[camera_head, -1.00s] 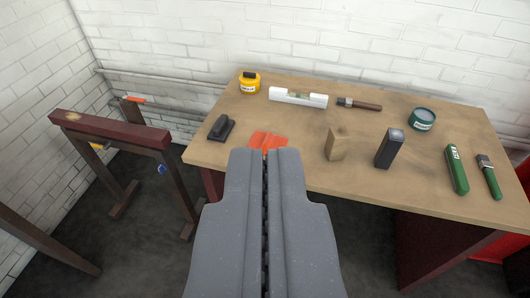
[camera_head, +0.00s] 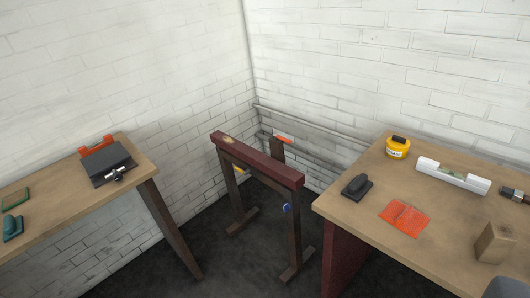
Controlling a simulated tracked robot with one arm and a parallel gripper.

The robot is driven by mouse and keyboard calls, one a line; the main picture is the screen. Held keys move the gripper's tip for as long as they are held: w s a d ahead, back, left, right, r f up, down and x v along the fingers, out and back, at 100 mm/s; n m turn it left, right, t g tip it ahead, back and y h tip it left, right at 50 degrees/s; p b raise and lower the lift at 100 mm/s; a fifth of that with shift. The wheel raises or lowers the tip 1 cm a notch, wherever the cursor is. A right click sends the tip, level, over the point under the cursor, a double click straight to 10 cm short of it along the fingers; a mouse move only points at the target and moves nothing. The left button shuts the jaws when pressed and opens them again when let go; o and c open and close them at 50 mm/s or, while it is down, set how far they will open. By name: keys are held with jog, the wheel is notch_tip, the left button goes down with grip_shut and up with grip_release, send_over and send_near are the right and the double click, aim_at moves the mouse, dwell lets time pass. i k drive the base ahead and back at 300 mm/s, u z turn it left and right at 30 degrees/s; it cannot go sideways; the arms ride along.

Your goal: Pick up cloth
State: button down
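The cloth is most likely the flat orange-red square (camera_head: 404,217) with a crease, lying near the left front edge of the right-hand wooden workbench (camera_head: 345,205). Nothing covers it. Only a small grey rounded piece, which looks like my gripper (camera_head: 500,288), shows at the bottom right corner. It appears to the right of and below the cloth in the picture, apart from it. Its fingers cannot be made out, so whether it is open or shut cannot be seen.
On the bench near the cloth are a black block-like tool (camera_head: 357,186), a yellow tin (camera_head: 397,148), a white spirit level (camera_head: 452,176) and a wooden block (camera_head: 495,242). A dark red-topped sawhorse (camera_head: 257,160) stands left of the bench. Another bench (camera_head: 60,207) is at far left.

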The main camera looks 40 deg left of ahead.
aim_at(405, 218)
jog(key=k, duration=1.2)
jog(key=u, duration=0.55)
jog(key=i, duration=2)
jog(key=z, duration=0.55)
jog(key=i, duration=0.7)
jog(key=z, duration=0.4)
jog(key=k, duration=0.9)
